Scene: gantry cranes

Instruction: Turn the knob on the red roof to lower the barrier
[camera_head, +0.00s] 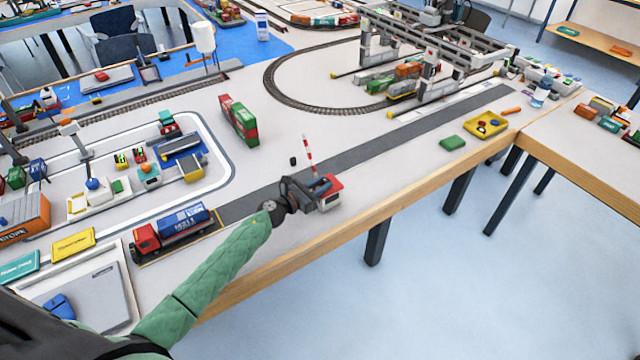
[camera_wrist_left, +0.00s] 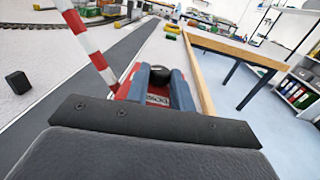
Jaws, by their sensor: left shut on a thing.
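The small gatehouse with a red roof (camera_head: 332,184) stands near the front edge of the table. Its red roof (camera_wrist_left: 125,88) also shows in the left wrist view, below my fingers. The red and white striped barrier (camera_head: 308,154) stands steeply raised beside it, leaning slightly; it fills the upper left of the wrist view (camera_wrist_left: 86,40). My left gripper (camera_head: 322,186) reaches in from the left over the roof. In the wrist view its blue fingers (camera_wrist_left: 162,84) are shut on the dark round knob (camera_wrist_left: 160,73), one on each side. The knob is hidden in the head view.
A red truck with a blue container (camera_head: 185,222) stands on the grey road (camera_head: 350,158) to the left. A black block (camera_head: 293,160) lies beyond the gatehouse. A green block (camera_head: 452,143) and a yellow tray (camera_head: 486,124) lie to the right.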

